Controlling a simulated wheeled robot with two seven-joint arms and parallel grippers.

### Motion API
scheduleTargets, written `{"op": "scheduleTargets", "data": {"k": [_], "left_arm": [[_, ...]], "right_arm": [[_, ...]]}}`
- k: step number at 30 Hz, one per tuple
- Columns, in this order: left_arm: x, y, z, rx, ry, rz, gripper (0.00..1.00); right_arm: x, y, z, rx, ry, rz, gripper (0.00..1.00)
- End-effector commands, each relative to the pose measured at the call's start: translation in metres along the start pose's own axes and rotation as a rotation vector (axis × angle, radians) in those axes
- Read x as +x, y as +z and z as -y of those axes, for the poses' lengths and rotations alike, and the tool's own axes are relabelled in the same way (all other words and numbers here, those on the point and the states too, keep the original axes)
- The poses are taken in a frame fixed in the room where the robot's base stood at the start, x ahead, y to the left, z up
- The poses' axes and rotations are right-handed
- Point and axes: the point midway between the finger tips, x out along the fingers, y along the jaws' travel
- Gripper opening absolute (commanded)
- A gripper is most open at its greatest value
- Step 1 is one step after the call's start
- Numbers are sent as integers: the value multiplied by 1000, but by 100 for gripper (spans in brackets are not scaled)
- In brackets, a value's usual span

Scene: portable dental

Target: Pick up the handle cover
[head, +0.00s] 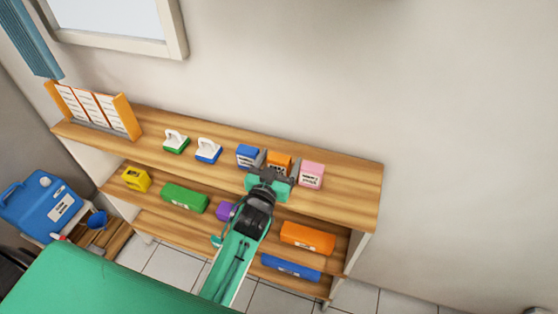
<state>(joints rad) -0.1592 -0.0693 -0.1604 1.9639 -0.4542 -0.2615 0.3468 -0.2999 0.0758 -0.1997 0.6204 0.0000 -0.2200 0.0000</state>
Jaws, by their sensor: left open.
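My left gripper (276,168) reaches up to the top board of the wooden shelf (345,190). Its grey fingers are open, one on each side of a small orange box (279,158). The gripper hides the lower part of that box, and I cannot tell whether the fingers touch it. A blue box (247,155) stands just left of the fingers and a pink box (311,174) just right. The labels are too small to read, so I cannot tell which box is the handle cover. My right gripper is out of view.
Two white-topped items, one with a green base (175,142) and one with a blue base (208,151), stand further left. An orange-ended rack (124,115) stands at the far left. Lower boards hold several coloured boxes. The top board's right end is clear.

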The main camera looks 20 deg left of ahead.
Motion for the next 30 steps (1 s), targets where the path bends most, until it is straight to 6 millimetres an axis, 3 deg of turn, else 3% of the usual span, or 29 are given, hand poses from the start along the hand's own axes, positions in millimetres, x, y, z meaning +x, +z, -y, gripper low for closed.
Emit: {"op": "scheduleTargets", "data": {"k": [4, 12, 20, 30], "left_arm": [[15, -1, -1, 0, 0, 0, 78], [18, 0, -1, 0, 0, 0, 78], [17, 0, -1, -1, 1, 0, 31], [17, 0, -1, -1, 0, -1, 31]], "right_arm": [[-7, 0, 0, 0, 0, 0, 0], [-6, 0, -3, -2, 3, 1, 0], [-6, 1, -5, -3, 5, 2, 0], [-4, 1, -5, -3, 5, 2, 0]]}}
